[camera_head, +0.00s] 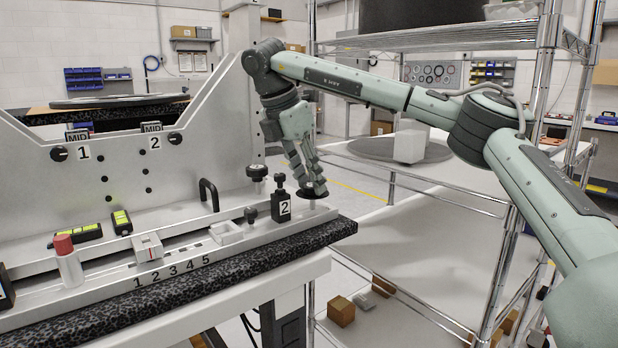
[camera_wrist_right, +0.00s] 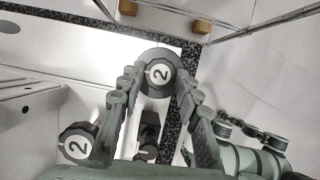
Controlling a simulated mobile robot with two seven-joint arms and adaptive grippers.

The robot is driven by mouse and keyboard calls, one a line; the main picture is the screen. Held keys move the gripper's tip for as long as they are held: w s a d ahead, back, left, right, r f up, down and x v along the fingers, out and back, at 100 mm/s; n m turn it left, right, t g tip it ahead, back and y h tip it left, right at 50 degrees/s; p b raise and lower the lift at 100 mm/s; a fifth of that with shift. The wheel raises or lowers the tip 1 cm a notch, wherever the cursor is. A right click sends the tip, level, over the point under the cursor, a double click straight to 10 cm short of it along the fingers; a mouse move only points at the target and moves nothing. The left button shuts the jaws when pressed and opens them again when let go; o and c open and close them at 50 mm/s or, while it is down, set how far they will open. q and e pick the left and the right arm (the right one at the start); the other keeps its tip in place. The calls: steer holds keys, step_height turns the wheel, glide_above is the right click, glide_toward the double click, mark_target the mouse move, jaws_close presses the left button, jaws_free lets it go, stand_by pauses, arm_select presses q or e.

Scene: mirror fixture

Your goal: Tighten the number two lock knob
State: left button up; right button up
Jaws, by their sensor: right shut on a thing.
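A black block (camera_head: 283,207) labelled "2" stands just left of the knob. My left gripper is not in view.
The grey fixture (camera_head: 215,130) rises on the left, with a black handle (camera_head: 209,194) and a black knob (camera_head: 257,173) near the gripper. The speckled black table edge (camera_head: 250,262) runs below. A wire shelf rack (camera_head: 540,90) stands at right, behind my right arm.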

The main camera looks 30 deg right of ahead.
stand_by(0.3)
steer(key=o, duration=1.2)
steer(key=shift+c, duration=0.2)
steer(key=v, duration=1.2)
